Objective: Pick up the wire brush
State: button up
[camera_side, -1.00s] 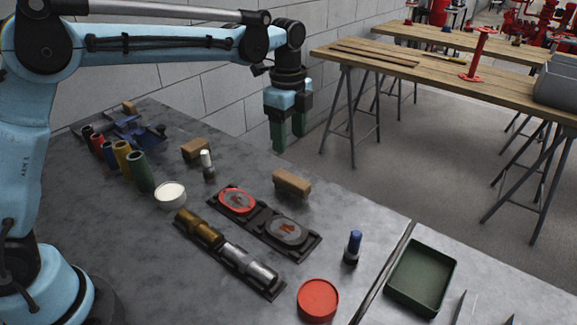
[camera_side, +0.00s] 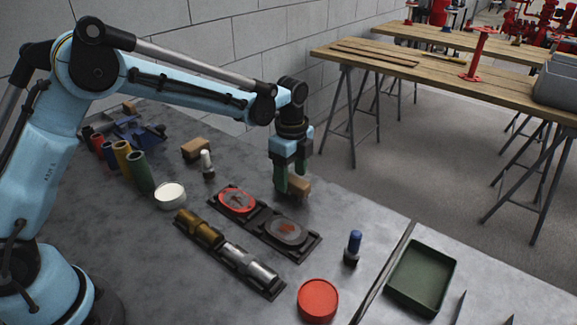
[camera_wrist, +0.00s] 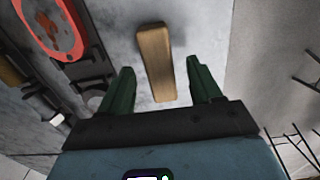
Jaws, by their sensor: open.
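The wire brush appears to be the brown wooden block (camera_side: 298,187) on the grey bench near its back edge; I cannot make out bristles. It also shows in the wrist view as a long tan block (camera_wrist: 155,62). My gripper (camera_side: 291,187) points down at it, with its green fingers partly hiding it in the side view. In the wrist view, the open fingers (camera_wrist: 160,78) stand either side of the block's near half, with gaps on both sides. I cannot tell the exact height of the fingertips above the bench.
A similar brown block (camera_side: 196,149) lies further left, beside a white-capped bottle (camera_side: 207,164). A red oval part (camera_side: 238,200) and a grey one (camera_side: 286,231) sit in dark holders in front of my gripper. A blue-capped bottle (camera_side: 353,247) stands to the right.

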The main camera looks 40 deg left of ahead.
jog(key=shift+f, duration=1.15)
jog(key=c, duration=1.1)
jog(key=shift+r, duration=0.5)
jog(key=r, duration=0.2)
jog(key=d+r, duration=0.1)
jog(key=shift+s+r, duration=0.35)
jog(key=shift+r, duration=0.05)
jog(key=s+d+r, duration=0.4)
jog(key=d, duration=0.1)
jog(key=s+d+r, duration=0.2)
jog(key=d, duration=0.1)
jog(key=shift+s+r, duration=0.15)
jog(key=shift+s, duration=0.2)
